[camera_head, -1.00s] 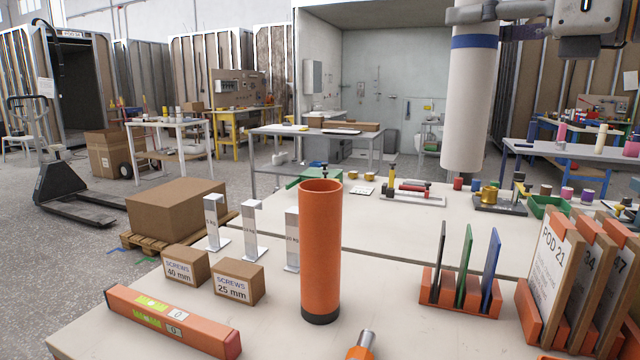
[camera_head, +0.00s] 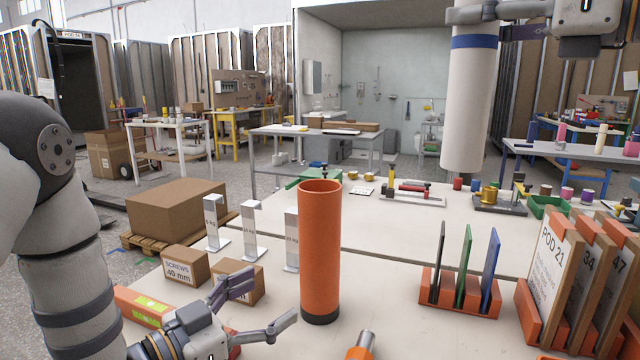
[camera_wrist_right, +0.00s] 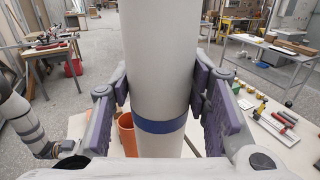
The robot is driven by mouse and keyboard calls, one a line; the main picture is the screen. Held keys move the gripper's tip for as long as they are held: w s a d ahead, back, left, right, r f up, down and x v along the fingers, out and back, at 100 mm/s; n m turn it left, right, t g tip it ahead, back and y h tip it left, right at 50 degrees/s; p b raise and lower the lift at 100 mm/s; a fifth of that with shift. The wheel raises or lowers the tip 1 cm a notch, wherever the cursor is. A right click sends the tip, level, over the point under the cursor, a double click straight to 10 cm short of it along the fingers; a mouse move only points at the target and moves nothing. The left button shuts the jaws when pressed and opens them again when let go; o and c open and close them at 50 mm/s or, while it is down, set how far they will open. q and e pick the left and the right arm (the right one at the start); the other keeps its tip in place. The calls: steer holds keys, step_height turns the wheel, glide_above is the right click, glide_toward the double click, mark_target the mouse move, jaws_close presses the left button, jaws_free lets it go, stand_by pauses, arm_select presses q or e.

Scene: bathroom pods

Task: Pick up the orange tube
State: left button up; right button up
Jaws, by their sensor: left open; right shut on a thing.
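The orange tube (camera_head: 320,250) stands upright on the white table, its top open and its foot dark. It also shows low in the right wrist view (camera_wrist_right: 127,135), partly hidden behind a white tube. My left gripper (camera_head: 270,306) is open and empty, low and to the left of the orange tube, apart from it. My right gripper (camera_wrist_right: 160,95) is shut around the white tube with a blue band (camera_wrist_right: 160,126). In the head view that white tube (camera_head: 468,110) hangs upright above the table, right of the orange tube.
Two screws boxes (camera_head: 184,265), silver weights (camera_head: 250,232) and an orange level (camera_head: 140,305) lie left of the tube, the level partly behind my left arm. A rack of coloured plates (camera_head: 461,290) and orange-held boards (camera_head: 570,285) stand right. An orange-and-silver item (camera_head: 362,346) lies in front.

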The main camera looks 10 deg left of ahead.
mark_target(321, 268)
arm_select(q)
steer(key=shift+n, duration=0.7)
steer(key=x, duration=1.2)
steer(key=shift+w+d, duration=0.1)
steer(key=shift+d, duration=0.25)
steer(key=c, duration=1.3)
